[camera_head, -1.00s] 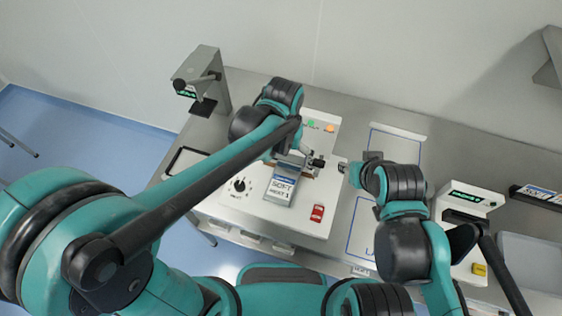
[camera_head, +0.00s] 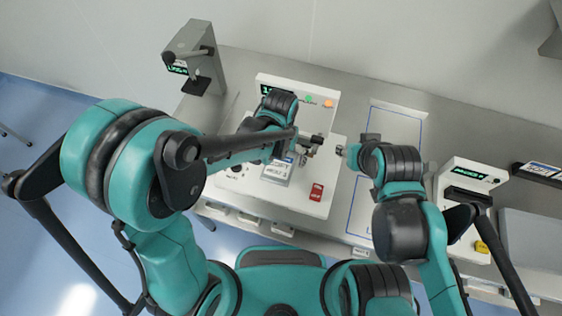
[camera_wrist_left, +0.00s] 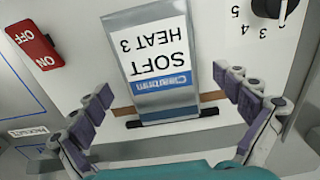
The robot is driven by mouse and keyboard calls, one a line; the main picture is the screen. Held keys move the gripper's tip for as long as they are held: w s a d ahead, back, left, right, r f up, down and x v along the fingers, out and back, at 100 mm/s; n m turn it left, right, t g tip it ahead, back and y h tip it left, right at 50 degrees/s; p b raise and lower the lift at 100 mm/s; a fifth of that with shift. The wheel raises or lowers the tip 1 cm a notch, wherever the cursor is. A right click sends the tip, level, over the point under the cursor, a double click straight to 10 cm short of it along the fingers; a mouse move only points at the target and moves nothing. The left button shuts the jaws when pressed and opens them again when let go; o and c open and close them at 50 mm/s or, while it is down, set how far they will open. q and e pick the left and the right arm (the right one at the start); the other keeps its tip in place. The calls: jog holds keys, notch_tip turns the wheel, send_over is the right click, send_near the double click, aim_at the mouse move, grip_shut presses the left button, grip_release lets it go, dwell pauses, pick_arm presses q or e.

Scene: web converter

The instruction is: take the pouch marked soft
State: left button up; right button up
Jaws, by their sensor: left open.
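The pouch marked SOFT, HEAT 3 (camera_wrist_left: 155,55) is silver with a white label and blue band. It lies on the white machine; in the head view the pouch (camera_head: 277,173) is partly covered by my left wrist. My left gripper (camera_wrist_left: 165,85) is open in the left wrist view, one finger on each side of the pouch's near end, with gaps visible. In the head view my left gripper (camera_head: 302,150) is over the machine. My right gripper (camera_head: 345,151) is at the machine's right side, too small to tell its jaws.
The white machine (camera_head: 318,207) has a red ON/OFF switch (camera_wrist_left: 33,45) and a numbered dial (camera_wrist_left: 275,6). A grey device (camera_head: 190,52) stands at the back left. A white device with a display (camera_head: 472,173) stands right. Blue-outlined areas (camera_head: 396,120) look clear.

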pick_arm(q)
jog(key=shift+s, duration=0.1)
jog(key=c, duration=1.3)
jog(key=shift+r, duration=0.3)
